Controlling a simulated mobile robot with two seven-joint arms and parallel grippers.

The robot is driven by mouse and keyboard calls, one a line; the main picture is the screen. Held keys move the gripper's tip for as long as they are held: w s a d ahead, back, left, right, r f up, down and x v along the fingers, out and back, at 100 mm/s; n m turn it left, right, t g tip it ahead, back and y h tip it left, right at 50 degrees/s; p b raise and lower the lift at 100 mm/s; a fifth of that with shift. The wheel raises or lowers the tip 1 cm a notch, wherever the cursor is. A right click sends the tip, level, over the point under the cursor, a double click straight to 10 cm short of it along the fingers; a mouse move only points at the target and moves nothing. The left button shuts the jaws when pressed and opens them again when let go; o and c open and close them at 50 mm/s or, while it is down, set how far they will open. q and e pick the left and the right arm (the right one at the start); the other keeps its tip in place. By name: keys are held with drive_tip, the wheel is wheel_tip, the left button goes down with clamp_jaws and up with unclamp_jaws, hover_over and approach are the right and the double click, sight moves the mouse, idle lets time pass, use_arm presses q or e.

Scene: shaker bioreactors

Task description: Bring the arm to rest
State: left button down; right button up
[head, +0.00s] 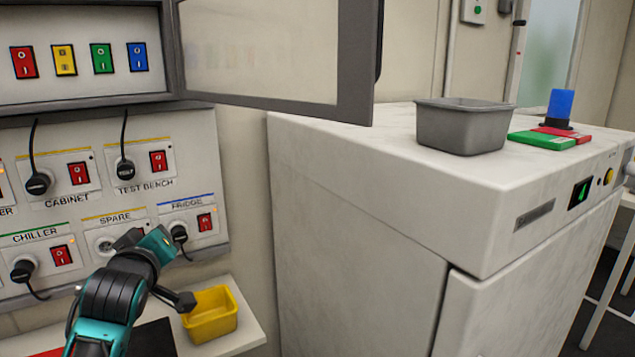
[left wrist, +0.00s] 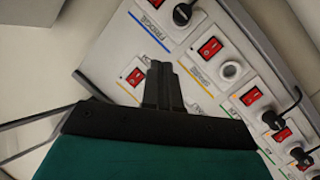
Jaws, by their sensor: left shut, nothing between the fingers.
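My left gripper (left wrist: 161,66) is shut and empty in the left wrist view, its two dark fingers together in front of the socket panel. In the head view my left arm comes up from the lower left, and its teal hand (head: 158,246) is near the SPARE and FRIDGE sockets; the fingers are hard to make out there. I cannot tell whether it touches the panel. My right gripper is not in view.
The socket panel (head: 208,249) has red switches and black plugs with hanging cords. A yellow bin (head: 210,313) sits on a shelf below it. An open cabinet door (head: 280,48) juts out above. A white machine (head: 370,210) at the right bears a grey tub (head: 463,128).

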use_arm(q)
drive_tip(key=s+d+f+m+g+h, duration=0.1)
drive_tip(key=s+d+f+m, duration=0.1)
drive_tip(key=s+f, duration=0.35)
drive_tip(key=s+d+f+m+g+h, duration=0.1)
drive_tip(key=s+d+f+m, duration=0.15)
drive_tip(key=f, duration=0.65)
drive_tip(key=s+d+f+m+g+h, duration=0.1)
drive_tip(key=s+f+m+h, duration=0.15)
drive_tip(key=f, duration=0.45)
drive_tip(key=s+d+f+m+g, duration=0.1)
drive_tip(key=s+d+f+m, duration=0.1)
drive_tip(key=s+f, duration=0.3)
drive_tip(key=s+d+f+m+g, duration=0.1)
drive_tip(key=s+f, duration=0.5)
drive_tip(key=s, duration=0.6)
drive_tip(key=shift+s+d+f+m+h, duration=0.2)
drive_tip(key=shift+d+m+h, duration=0.25)
drive_tip(key=shift+d+m, duration=0.4)
drive_tip(key=shift+s, duration=0.1)
